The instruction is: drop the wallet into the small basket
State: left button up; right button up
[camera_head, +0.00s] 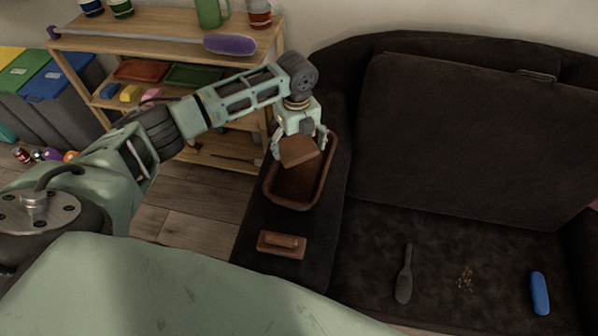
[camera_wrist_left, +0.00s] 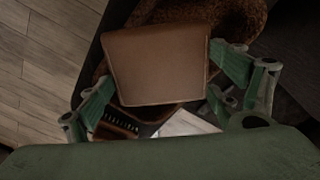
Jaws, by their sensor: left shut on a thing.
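The brown wallet (camera_head: 299,151) is in my left gripper (camera_head: 299,142), whose fingers are shut on its two sides. In the left wrist view the wallet (camera_wrist_left: 157,65) fills the middle between the green fingers. The small basket (camera_head: 312,189) is a brown open container on the dark sofa arm. The wallet is over the far part of the basket's opening in the head view. Part of the basket (camera_wrist_left: 238,18) shows behind the wallet in the left wrist view. I cannot tell how high the wallet is above the basket floor. My right gripper is not in view.
A brown brush-like block (camera_head: 281,244) lies on the sofa arm in front of the basket. On the sofa seat are a dark brush (camera_head: 404,276), crumbs (camera_head: 465,279) and a blue object (camera_head: 540,293). A wooden shelf (camera_head: 150,30) with trays stands behind my left arm.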

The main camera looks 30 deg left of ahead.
pick_arm(q)
jog(key=shift+r, duration=0.1)
jog(key=o, duration=1.1)
notch_tip(320, 180, up, 12)
